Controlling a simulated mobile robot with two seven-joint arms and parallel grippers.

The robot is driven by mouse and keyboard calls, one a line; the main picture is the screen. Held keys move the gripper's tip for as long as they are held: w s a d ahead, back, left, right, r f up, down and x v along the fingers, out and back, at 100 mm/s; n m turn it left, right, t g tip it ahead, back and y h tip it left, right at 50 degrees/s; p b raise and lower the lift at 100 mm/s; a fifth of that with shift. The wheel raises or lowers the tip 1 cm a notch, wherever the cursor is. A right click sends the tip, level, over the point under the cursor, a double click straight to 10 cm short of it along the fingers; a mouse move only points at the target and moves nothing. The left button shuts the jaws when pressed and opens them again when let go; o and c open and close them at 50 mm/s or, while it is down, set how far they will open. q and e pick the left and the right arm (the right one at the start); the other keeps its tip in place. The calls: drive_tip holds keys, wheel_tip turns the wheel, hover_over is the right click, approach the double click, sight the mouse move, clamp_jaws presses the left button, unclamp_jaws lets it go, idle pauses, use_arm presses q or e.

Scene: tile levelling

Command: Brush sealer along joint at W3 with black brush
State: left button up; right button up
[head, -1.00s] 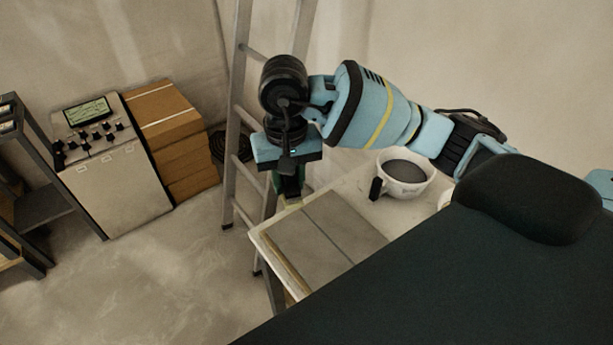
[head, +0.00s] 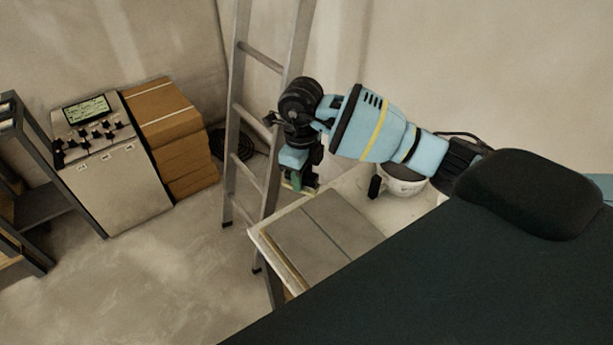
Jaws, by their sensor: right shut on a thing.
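My right gripper (head: 297,181) hangs above the far left end of the worktable (head: 281,262), pointing down. It is shut on a small green and dark thing (head: 296,186) with a paler lower edge; it is too small and too covered to make out as the black brush. Grey tiles (head: 338,220) lie on the table, with a thin joint line running between them. The held thing is near the tiles' far edge; I cannot tell whether it touches. No W3 mark is readable. My left gripper is not in view.
A white bucket (head: 405,187) with a dark handle stands on the table behind the tiles, partly hidden by my right arm. A ladder (head: 242,130) stands close behind the table. Stacked brown boxes (head: 180,150) and a control cabinet (head: 118,185) are at left. The floor between is clear.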

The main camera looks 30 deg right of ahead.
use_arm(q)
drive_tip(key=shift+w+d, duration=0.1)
use_arm(e)
drive_tip(key=m, duration=0.2)
drive_tip(key=d+f+m, duration=0.1)
drive_tip(key=f+m, duration=0.1)
drive_tip(key=m, duration=0.1)
drive_tip(key=shift+w+d+m, duration=0.25)
drive_tip(key=shift+d+m, duration=0.05)
drive_tip(key=shift+d, duration=0.05)
